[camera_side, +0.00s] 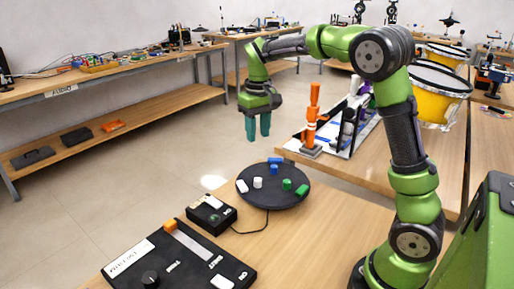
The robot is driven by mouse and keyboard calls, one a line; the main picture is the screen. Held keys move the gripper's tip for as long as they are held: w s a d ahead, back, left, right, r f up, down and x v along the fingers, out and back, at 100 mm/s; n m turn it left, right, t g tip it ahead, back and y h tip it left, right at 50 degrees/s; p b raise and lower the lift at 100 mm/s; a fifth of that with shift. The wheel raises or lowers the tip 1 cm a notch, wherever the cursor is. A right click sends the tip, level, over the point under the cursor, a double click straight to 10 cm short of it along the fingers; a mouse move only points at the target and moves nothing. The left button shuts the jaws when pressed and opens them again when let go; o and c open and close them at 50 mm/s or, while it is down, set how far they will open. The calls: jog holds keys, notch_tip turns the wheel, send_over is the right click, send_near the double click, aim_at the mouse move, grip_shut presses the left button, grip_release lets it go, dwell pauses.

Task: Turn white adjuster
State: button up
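A round black disc (272,200) lies on the wooden table and carries small white, blue and green pieces. On its left side are a white block (242,186) and a short white upright knob (258,182); I cannot tell which one is the white adjuster. Blue pieces (274,165) sit at the back of the disc and green pieces (288,185) at its right. My gripper (258,137), with teal fingers pointing down, hangs in the air above and behind the disc. Its fingers are a little apart with nothing between them.
A small black box (211,214) is cabled to the disc. A black panel (190,265) with an orange slider (170,226) and a black knob (150,279) lies in front. An orange figure (313,115) stands behind on another table, with yellow drums (436,95) farther back.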

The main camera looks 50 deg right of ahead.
aim_at(258, 179)
jog(key=shift+n, duration=0.3)
notch_tip(258, 179, down, 16)
jog(key=shift+r, duration=0.25)
jog(key=shift+c, duration=0.2)
jog(key=shift+a, duration=0.1)
grip_shut()
